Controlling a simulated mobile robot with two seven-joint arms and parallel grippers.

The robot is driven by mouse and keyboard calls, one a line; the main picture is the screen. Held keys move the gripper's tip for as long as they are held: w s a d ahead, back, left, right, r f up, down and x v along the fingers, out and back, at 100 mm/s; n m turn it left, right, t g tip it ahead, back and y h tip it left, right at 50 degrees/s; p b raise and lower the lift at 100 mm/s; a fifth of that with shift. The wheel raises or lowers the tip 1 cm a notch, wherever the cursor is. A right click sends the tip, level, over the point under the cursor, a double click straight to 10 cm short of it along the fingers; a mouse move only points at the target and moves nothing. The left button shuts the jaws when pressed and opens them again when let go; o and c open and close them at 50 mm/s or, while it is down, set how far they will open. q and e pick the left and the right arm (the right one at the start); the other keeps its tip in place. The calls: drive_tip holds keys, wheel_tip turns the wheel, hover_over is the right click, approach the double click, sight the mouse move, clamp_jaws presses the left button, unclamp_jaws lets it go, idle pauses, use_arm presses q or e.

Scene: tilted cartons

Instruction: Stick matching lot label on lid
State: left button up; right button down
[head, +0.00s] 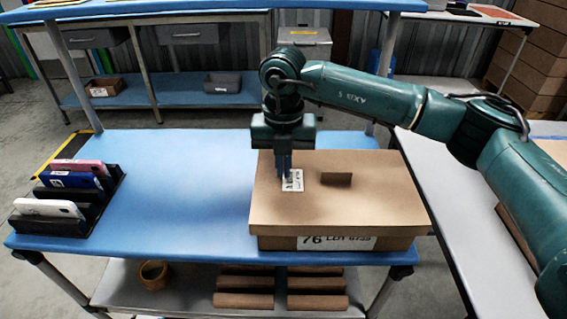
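A brown carton (380,242) with a closed lid (340,208) stands at the right of the blue table. Its front carries a white printed label (337,242) that reads about "76 LOT 6759", partly cut by the lid's edge. A white label (293,184) with dark print lies on the lid. My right gripper (284,172) points straight down with its fingertips at this label. The fingers look close together, but I cannot tell whether they grip the label. A brown tab or slot (337,179) shows on the lid beside it. My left gripper is not in view.
A black rack (50,226) with pink, blue and white devices stands at the table's left. The blue table (190,190) is clear between rack and carton. A tape roll (153,272) and brown rolls or bars (318,302) lie on the shelf below. A grey table (435,200) stands right.

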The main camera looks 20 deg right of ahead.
drive_tip(key=c, duration=2.1)
unclamp_jaws()
drive_tip(key=shift+f, duration=0.1)
drive_tip(key=o, duration=0.5)
wheel_tip(320, 180, up, 19)
drive_tip(key=p, duration=0.4)
